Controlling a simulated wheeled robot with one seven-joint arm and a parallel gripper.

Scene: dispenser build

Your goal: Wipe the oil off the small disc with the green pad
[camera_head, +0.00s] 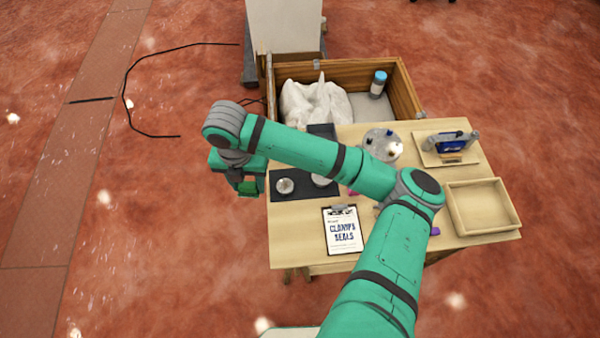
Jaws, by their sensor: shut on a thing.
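My gripper (247,183) hangs just off the left edge of the table, shut on the green pad (248,189), which shows as a small dark green block at its tip. A small grey disc (285,186) lies on a black mat (296,193) to the right of the gripper, apart from the pad. Another pale round piece (321,181) lies farther right on the mat, partly hidden by my arm. I cannot make out oil on either from this view.
The wooden table (290,245) holds a clipboard (342,229), a larger metal disc (383,146), an empty wooden tray (481,206) and a blue device on a board (450,147). Behind stands a wooden crate (403,88) with a white bag (315,103) and a blue-capped bottle (378,84).

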